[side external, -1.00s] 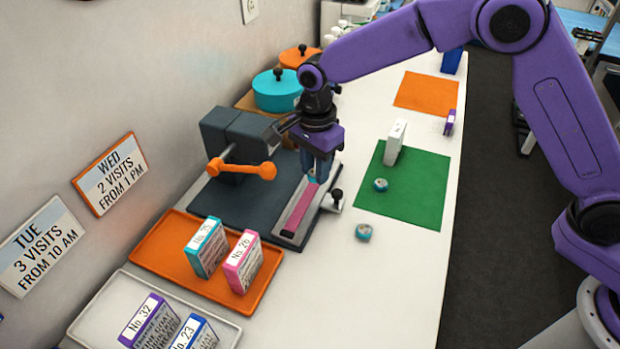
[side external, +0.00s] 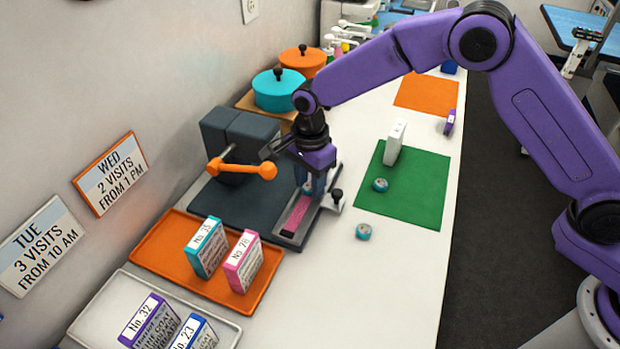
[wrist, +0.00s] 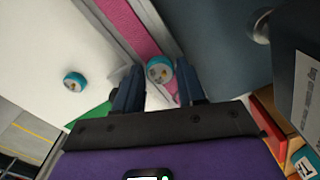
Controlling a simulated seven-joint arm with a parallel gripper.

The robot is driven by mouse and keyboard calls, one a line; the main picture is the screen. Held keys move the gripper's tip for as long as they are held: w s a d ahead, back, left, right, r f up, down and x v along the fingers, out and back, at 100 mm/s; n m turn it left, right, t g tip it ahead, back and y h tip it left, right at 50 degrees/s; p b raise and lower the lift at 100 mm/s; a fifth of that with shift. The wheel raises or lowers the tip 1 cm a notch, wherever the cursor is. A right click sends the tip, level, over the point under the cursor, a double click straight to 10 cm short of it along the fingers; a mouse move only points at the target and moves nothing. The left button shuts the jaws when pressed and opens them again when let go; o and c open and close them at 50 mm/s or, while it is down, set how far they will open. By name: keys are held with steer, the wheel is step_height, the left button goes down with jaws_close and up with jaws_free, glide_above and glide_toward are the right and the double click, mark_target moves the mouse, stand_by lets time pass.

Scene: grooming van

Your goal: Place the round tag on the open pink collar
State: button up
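The pink collar (side external: 297,214) lies flat and straight in a metal channel on the dark press base. It also shows in the wrist view (wrist: 130,22). My gripper (side external: 309,190) points down over the collar's far part. In the wrist view its two fingers (wrist: 158,80) are apart, with a round teal-rimmed tag (wrist: 159,70) between their tips, over the collar. Small gaps show on both sides of the tag. I cannot tell whether it touches the collar. Another round tag (side external: 363,231) lies on the white counter, and one (side external: 380,185) on the green mat (side external: 420,194).
The press's orange handle (side external: 240,168) and a small dark-knobbed clamp (side external: 336,198) flank the channel. An orange tray (side external: 170,250) with upright boxes stands in front. A white box (side external: 396,142) stands on the green mat. Teal and orange pots (side external: 278,92) stand behind.

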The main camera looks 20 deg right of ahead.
mark_target(310, 186)
steer(key=shift+o, duration=0.9)
step_height(310, 186, up, 12)
steer(key=shift+r, duration=0.2)
